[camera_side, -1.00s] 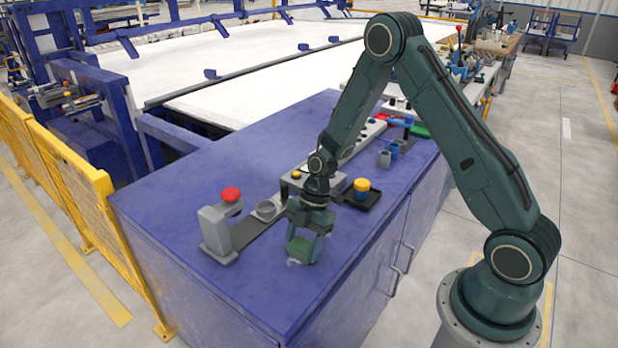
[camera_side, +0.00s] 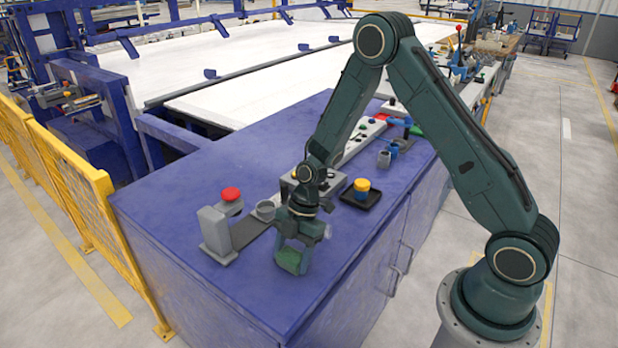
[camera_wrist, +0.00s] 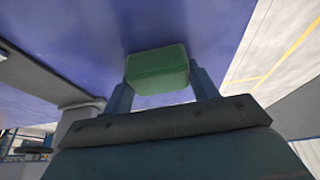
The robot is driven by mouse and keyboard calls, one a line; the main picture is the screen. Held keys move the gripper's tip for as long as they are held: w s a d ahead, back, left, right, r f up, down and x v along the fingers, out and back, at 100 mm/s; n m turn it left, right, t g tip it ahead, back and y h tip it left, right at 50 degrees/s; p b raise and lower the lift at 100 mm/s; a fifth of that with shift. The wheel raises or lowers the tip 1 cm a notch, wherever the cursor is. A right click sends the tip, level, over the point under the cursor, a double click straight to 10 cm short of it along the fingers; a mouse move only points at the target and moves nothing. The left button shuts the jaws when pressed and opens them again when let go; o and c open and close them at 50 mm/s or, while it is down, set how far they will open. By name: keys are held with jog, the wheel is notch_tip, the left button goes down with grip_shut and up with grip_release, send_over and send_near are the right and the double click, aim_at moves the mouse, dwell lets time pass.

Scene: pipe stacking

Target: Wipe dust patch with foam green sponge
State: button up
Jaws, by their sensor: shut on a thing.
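The green foam sponge (camera_side: 291,262) is held between the two fingers of my gripper (camera_side: 292,254), low over the front part of the blue bench top. In the wrist view the sponge (camera_wrist: 158,68) sits between the fingertips of my gripper (camera_wrist: 160,84), one on each side. The gripper leans in the side view. I cannot tell whether the sponge's underside touches the bench. No dust patch shows clearly; a small pale spot (camera_side: 328,232) shows right of the gripper, but I cannot tell what it is.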

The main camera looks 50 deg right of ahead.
jog(key=shift+a, duration=0.5)
jog(key=shift+r, duration=4.1)
